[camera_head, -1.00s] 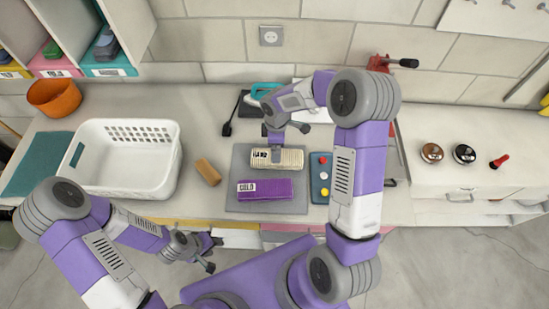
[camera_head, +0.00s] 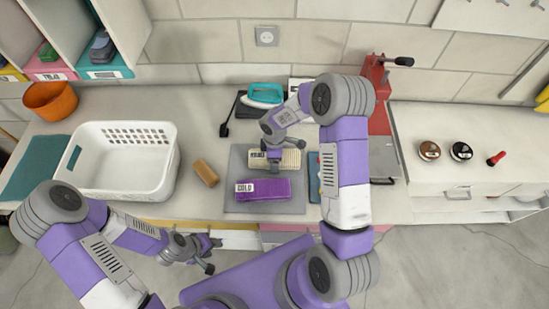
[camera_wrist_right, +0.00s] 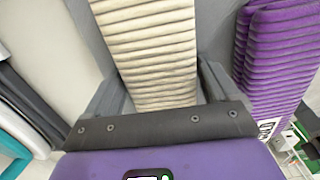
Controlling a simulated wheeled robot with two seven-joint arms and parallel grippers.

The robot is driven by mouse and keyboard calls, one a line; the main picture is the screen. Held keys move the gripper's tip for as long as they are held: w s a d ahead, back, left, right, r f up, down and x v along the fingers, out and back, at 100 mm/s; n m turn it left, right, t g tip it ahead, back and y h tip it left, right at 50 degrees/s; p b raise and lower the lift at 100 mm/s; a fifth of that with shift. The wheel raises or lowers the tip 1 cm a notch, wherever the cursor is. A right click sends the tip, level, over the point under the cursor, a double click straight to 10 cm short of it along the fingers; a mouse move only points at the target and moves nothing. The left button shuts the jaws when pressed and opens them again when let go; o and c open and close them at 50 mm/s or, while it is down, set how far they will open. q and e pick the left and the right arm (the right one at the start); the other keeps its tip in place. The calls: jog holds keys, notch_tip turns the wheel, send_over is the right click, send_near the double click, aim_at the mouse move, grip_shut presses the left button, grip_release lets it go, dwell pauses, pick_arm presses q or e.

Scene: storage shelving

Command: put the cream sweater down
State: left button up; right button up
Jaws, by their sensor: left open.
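The cream sweater (camera_head: 288,157) is a folded, ribbed bundle with a label at its left end, at the back of a grey mat (camera_head: 236,162). My right gripper (camera_head: 272,160) is down over its middle. In the right wrist view the sweater (camera_wrist_right: 150,45) runs between the two fingers (camera_wrist_right: 160,85), one along each side. They sit very close to it; whether they press on it I cannot tell. A folded purple sweater (camera_head: 268,189) lies on the mat in front and shows at the right of the wrist view (camera_wrist_right: 280,50). My left gripper (camera_head: 210,257) is open and empty near the counter's front edge.
A white basket (camera_head: 120,180) stands on the left, with a brown block (camera_head: 206,173) between it and the mat. A blue button panel (camera_head: 314,175) is partly hidden behind my right arm. A red press (camera_head: 377,105) stands behind that arm.

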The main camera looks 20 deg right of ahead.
jog(key=c, duration=1)
jog(key=shift+r, duration=0.2)
jog(key=shift+c, duration=0.4)
